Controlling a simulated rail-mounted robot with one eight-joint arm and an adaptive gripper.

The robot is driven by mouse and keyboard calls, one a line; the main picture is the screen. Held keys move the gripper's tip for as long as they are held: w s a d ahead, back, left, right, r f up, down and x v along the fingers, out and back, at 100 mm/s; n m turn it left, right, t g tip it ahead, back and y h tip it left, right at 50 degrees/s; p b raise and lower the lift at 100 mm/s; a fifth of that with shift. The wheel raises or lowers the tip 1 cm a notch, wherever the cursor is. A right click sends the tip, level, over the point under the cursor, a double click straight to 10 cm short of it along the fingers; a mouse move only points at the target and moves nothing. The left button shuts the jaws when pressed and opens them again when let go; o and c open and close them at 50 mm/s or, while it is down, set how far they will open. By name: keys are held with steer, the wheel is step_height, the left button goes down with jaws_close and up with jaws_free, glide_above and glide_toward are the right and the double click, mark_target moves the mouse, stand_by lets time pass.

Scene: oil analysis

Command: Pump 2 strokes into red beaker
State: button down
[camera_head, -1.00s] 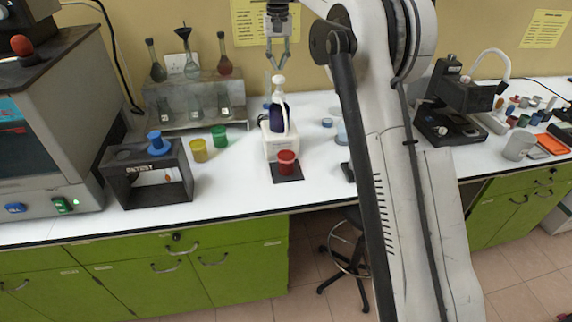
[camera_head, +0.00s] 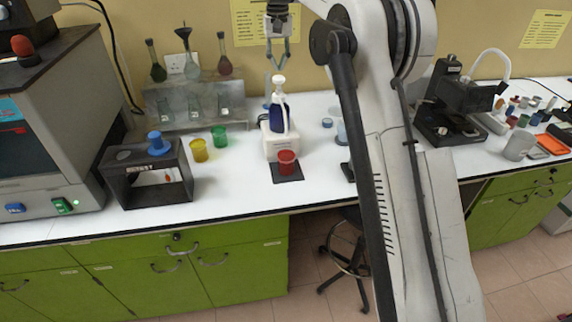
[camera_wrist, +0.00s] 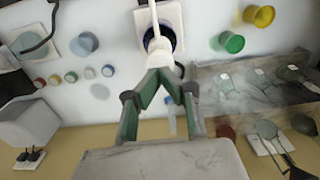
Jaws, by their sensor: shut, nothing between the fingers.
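The pump bottle (camera_head: 278,117), dark blue with a white pump head (camera_head: 279,80), stands upright on a white stand (camera_head: 271,147). The red beaker (camera_head: 287,162) sits on a black pad (camera_head: 288,176) in front of it. My gripper (camera_head: 278,67) is shut and empty, just above the pump head with a small gap in the head view. In the wrist view my gripper's fingertips (camera_wrist: 160,75) lie close to the pump bottle (camera_wrist: 158,40) and partly cover it. The red beaker is not seen in the wrist view. Its contents cannot be told.
A yellow beaker (camera_head: 199,151) and a green beaker (camera_head: 219,137) stand left of the bottle. A flask rack (camera_head: 180,125) is behind them. A black test frame (camera_head: 120,190) stands farther left. White counter is clear between the yellow beaker and the pad.

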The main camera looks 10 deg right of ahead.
mark_target(279, 77)
steer(key=shift+f, duration=0.1)
steer(key=shift+f+b, duration=1.15)
steer(key=shift+f, duration=1.1)
steer(key=shift+r, duration=0.2)
steer(key=shift+r+p, duration=1.65)
steer(key=shift+r, duration=0.55)
steer(key=shift+f, duration=0.25)
